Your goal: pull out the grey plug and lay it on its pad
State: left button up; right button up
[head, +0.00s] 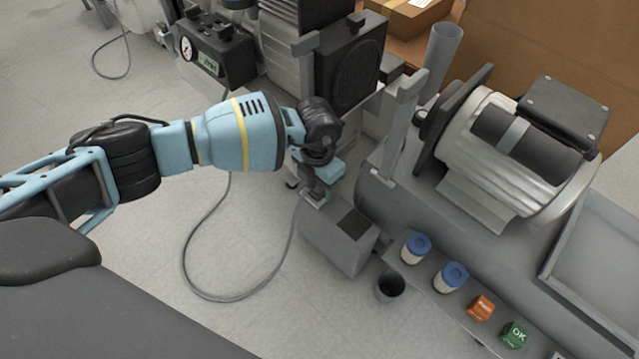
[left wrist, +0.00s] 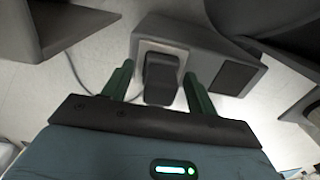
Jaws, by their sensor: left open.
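The dark grey plug (left wrist: 160,76) sits in a light socket plate (left wrist: 148,48) on top of a grey box (head: 338,240). The dark square pad (left wrist: 233,77) lies on the same box top, to the right of the plug; it also shows in the head view (head: 354,223). My left gripper (left wrist: 159,86) is open, with one green finger on each side of the plug. A gap shows between each finger and the plug. In the head view my left gripper (head: 324,184) is over the socket end of the box and partly hides the plug. My right gripper is not in view.
A silver motor (head: 515,150) and an upright grey post (head: 400,130) stand right of the box. A grey cable (head: 190,255) loops across the floor.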

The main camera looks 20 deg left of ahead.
pick_arm(q)
jog(key=shift+p, duration=0.3)
dwell(0.4)
jog(key=shift+c, duration=0.2)
jog(key=c, duration=0.7)
grip_shut()
jog(key=shift+r, duration=0.1)
